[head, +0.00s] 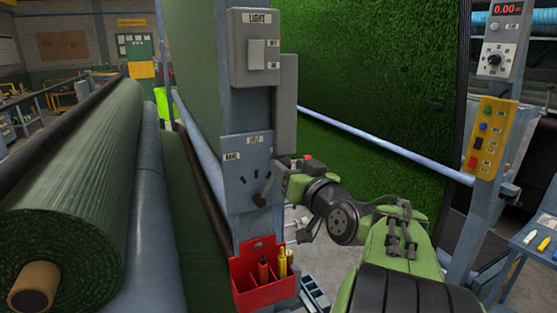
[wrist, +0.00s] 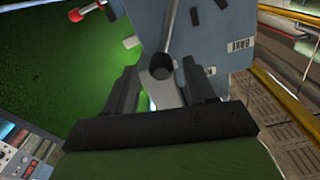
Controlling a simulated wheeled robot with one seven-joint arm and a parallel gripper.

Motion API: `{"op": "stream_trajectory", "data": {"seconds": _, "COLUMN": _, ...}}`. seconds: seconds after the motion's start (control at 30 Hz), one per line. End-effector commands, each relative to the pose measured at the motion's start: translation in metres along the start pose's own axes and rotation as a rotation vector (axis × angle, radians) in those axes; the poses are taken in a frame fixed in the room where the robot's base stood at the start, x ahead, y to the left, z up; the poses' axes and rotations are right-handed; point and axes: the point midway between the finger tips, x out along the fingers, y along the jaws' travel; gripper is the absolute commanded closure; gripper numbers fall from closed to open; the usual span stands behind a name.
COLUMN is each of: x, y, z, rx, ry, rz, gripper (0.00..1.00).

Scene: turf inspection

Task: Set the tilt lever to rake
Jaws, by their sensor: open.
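The tilt lever (head: 262,192) is on a blue-grey plate (head: 245,165) fixed to the upright post. Its dark handle end points to the lower right, and the plate has dark slots and small white labels too small to read surely. In the wrist view the lever's dark round knob (wrist: 161,66) shows between the two black fingers of my gripper (wrist: 160,80). The fingers are open, one on each side of the knob, with a gap visible.
A grey light box (head: 255,48) is above the plate and a red tool holder (head: 265,278) below it. A large turf roll (head: 70,185) lies left. A yellow button panel (head: 490,138) stands right. A red ball-ended rod (wrist: 76,15) shows in the wrist view.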

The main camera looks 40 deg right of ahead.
Motion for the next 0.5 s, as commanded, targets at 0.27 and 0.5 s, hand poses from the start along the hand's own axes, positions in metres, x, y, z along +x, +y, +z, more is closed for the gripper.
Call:
{"op": "stream_trajectory", "data": {"seconds": 0.27, "x": 0.0118, "y": -0.0004, "z": 0.0003, "rx": -0.001, "ry": 0.001, "rz": 0.0, "gripper": 0.45}}
{"op": "stream_trajectory", "data": {"seconds": 0.5, "x": 0.0114, "y": -0.0004, "z": 0.0006, "rx": 0.0, "ry": 0.0, "rz": -0.001, "gripper": 0.68}}
